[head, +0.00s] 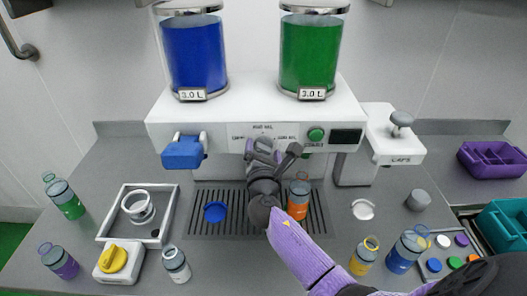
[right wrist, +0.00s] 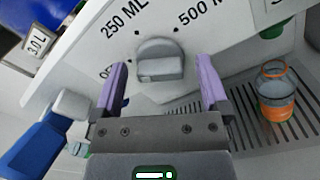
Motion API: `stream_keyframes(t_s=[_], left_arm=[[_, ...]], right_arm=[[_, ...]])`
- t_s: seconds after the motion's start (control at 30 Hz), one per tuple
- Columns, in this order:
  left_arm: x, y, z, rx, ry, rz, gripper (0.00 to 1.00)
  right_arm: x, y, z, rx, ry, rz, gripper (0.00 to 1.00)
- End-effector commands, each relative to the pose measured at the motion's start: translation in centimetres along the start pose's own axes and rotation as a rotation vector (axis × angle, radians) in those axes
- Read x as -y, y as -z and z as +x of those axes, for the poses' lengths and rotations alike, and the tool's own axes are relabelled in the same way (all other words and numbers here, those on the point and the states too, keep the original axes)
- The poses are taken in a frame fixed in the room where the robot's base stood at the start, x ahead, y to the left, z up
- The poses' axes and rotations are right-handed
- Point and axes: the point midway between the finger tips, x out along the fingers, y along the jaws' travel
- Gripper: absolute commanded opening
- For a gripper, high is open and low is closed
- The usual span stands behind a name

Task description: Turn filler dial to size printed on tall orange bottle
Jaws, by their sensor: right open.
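The grey filler dial (right wrist: 160,60) sits on the white panel in the right wrist view, with "250 ML" at its upper left and a cut-off "500 M" at its upper right. Another label at its left is mostly hidden by a finger. I cannot tell which mark the dial points to. My right gripper (right wrist: 161,70) is open, its purple fingers on either side of the dial, with gaps showing. In the head view this gripper (head: 270,153) covers most of the dial. An orange bottle (head: 299,197) stands on the drip grate; its print is unreadable. My left gripper is not in view.
The filler (head: 220,112) carries blue (head: 195,55) and green (head: 310,55) tanks. A blue tap lever (head: 183,153) hangs left of the dial. A blue cap (head: 215,211) lies on the grate (head: 235,228). Several small bottles stand along the counter. A caps machine (head: 392,140) is at right.

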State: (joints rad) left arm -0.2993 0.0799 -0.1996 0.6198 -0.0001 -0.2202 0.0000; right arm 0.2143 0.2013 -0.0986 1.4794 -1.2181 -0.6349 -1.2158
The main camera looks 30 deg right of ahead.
Motion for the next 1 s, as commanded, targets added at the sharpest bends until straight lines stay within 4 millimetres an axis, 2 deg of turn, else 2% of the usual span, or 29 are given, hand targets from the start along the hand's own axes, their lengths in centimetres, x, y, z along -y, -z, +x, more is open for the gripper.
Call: stream_keyframes(t_s=[0.3,0.7,1.0], left_arm=[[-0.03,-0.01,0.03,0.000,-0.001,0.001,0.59],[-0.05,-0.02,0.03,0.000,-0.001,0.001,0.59],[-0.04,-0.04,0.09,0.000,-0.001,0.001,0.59]], right_arm=[[-0.01,-0.03,0.38,0.000,0.000,0.001,0.93],[0.00,-0.03,0.35,0.000,0.000,0.002,0.08],[0.00,-0.03,0.36,0.000,0.000,0.010,0.07]])
